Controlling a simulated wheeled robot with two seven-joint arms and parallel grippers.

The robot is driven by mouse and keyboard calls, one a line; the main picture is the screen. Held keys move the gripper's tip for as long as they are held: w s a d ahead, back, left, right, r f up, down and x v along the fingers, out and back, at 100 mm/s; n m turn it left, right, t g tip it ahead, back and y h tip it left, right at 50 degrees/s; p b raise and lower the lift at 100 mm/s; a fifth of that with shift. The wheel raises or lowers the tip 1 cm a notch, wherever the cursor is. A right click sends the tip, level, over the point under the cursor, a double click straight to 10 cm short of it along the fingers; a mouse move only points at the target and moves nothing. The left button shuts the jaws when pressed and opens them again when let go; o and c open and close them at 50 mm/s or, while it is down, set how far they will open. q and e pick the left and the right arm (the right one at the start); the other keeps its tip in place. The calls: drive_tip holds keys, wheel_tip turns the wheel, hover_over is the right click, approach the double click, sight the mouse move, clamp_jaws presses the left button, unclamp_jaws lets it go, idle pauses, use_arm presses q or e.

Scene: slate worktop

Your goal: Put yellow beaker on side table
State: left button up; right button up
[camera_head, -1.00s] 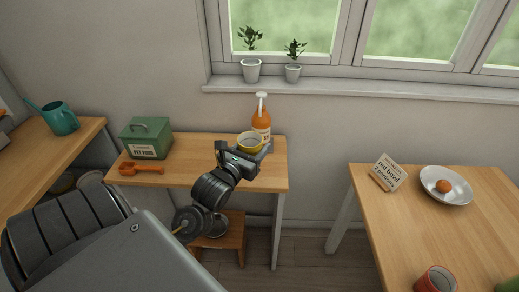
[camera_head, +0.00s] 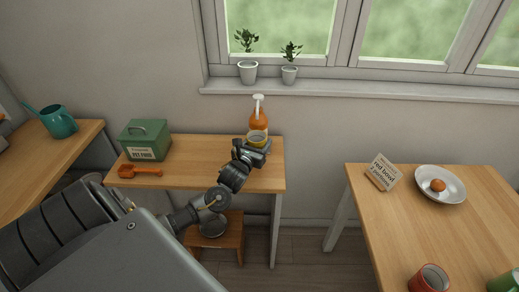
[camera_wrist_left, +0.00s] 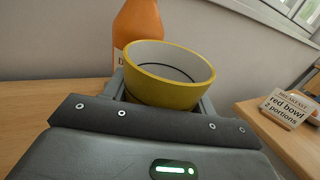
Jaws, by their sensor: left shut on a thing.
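The yellow beaker (camera_head: 257,135) is a small yellow cup with a pale inside. My left gripper (camera_head: 253,146) is shut on it, with a finger on each side. In the left wrist view the beaker (camera_wrist_left: 160,88) stands nearly upright and looks empty. It is over the right part of the small wooden side table (camera_head: 200,178), just in front of an orange bottle. I cannot tell whether its base touches the tabletop, because the gripper hides it. My right gripper is not in view.
The orange pump bottle (camera_head: 258,117) stands close behind the beaker. A green pet food box (camera_head: 143,141) and an orange scoop (camera_head: 140,171) lie at the table's left. The table's middle is clear. Another table with a sign (camera_head: 382,172) and plate (camera_head: 440,199) stands right.

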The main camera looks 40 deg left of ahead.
use_arm(q)
drive_tip(key=shift+w+a+f, duration=0.25)
drive_tip(key=shift+w+f, duration=0.35)
drive_tip(key=shift+f, duration=0.15)
wheel_tip(320, 180, down, 2)
drive_tip(key=shift+f, duration=0.4)
drive_tip(key=shift+f, duration=0.1)
drive_tip(key=shift+f, duration=0.2)
drive_tip(key=o, duration=1)
drive_tip(key=shift+r, duration=0.1)
